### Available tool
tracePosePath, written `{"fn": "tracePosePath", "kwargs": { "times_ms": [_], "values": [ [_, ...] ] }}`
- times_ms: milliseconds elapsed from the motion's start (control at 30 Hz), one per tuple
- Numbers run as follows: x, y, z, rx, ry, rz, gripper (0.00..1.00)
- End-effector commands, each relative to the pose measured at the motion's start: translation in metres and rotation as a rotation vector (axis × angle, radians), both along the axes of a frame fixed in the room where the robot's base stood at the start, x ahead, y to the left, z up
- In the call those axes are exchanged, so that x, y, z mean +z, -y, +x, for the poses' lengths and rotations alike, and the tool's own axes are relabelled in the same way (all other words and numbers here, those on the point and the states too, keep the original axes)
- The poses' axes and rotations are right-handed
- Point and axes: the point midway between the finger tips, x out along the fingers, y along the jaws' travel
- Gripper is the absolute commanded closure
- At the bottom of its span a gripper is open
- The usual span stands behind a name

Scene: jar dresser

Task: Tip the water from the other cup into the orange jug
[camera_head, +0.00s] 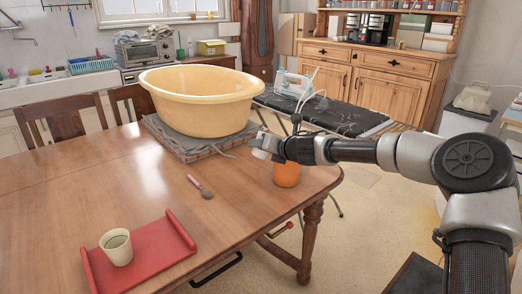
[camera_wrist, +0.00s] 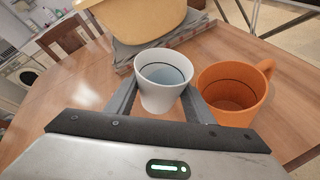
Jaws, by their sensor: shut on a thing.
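My gripper (camera_head: 272,149) is over the right end of the table, shut on a white cup (camera_wrist: 163,97). In the wrist view the cup is upright between the two fingers, with a bluish, water-like surface and a dark line inside. The orange jug (camera_head: 287,176) stands upright near the table's right edge, partly hidden by my gripper in the head view. In the wrist view the jug (camera_wrist: 232,98) is just right of the held cup, its handle at the upper right. I cannot tell whether it holds water. A second, cream cup (camera_head: 116,250) stands on the red tray (camera_head: 165,246).
A small brush-like utensil (camera_head: 200,187) lies mid-table. An ironing board (camera_head: 325,114) with an iron stands beyond the table. The table's middle left is clear.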

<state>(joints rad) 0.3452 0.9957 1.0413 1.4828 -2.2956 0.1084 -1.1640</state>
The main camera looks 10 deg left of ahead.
Motion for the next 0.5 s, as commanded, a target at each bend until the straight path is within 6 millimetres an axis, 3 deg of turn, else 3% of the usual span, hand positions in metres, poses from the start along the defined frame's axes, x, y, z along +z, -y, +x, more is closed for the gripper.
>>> {"fn": "tracePosePath", "kwargs": {
  "times_ms": [500],
  "values": [
    [0.025,0.011,0.008,-0.001,-0.088,0.118,1.0]
  ]
}}
